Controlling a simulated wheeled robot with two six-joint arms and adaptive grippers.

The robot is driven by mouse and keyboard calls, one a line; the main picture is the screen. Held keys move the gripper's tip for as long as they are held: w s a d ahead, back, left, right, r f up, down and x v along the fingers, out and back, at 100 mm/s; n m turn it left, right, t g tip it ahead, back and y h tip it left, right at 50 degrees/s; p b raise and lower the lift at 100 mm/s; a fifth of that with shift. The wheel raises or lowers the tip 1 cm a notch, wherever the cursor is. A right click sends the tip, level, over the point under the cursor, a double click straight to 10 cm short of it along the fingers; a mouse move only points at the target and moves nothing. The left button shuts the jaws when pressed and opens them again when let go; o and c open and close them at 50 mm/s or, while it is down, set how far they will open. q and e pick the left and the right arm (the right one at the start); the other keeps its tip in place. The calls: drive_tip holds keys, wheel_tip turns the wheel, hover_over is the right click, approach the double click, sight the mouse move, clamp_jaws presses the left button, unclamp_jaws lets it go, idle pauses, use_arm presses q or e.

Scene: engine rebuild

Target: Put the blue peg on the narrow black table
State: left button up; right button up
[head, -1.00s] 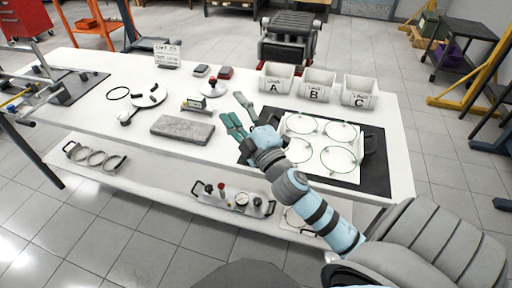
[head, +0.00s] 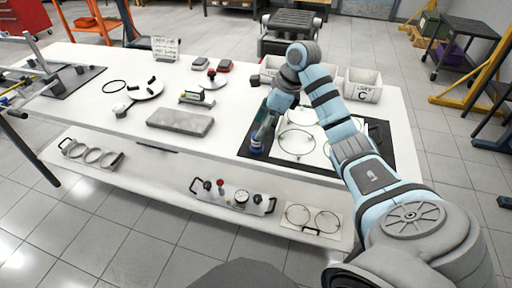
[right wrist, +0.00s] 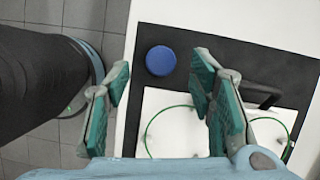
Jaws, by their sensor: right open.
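The blue peg (right wrist: 160,60) shows from above as a round blue top on the black mat, beside the white sheet. In the head view a blue part of the peg (head: 256,147) shows at the mat's left end, partly hidden by my gripper. My right gripper (right wrist: 160,82) is open and empty, its teal fingers spread above the mat with the peg's top between and a little beyond the fingertips. In the head view this gripper (head: 263,132) points down. A narrow black table (head: 470,38) stands on the floor at the back right. My left gripper is out of view.
The black mat (head: 315,167) carries a white sheet with green-edged rings. Bin C (head: 362,86) and other bins stand behind, partly hidden by my arm. A grey slab (head: 180,122) lies left. A yellow stand (head: 447,95) is near the black table.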

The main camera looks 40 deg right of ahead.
drive_tip(key=b+x, duration=0.1)
drive_tip(key=x, duration=0.4)
drive_tip(key=shift+d+f, duration=0.1)
drive_tip(key=shift+f, duration=0.05)
drive_tip(key=shift+s, duration=0.1)
clamp_jaws()
wheel_tip(320, 180, up, 8)
drive_tip(key=shift+f+p, duration=0.25)
drive_tip(key=shift+p, duration=0.85)
wheel_tip(320, 180, up, 13)
drive_tip(key=p, duration=1.2)
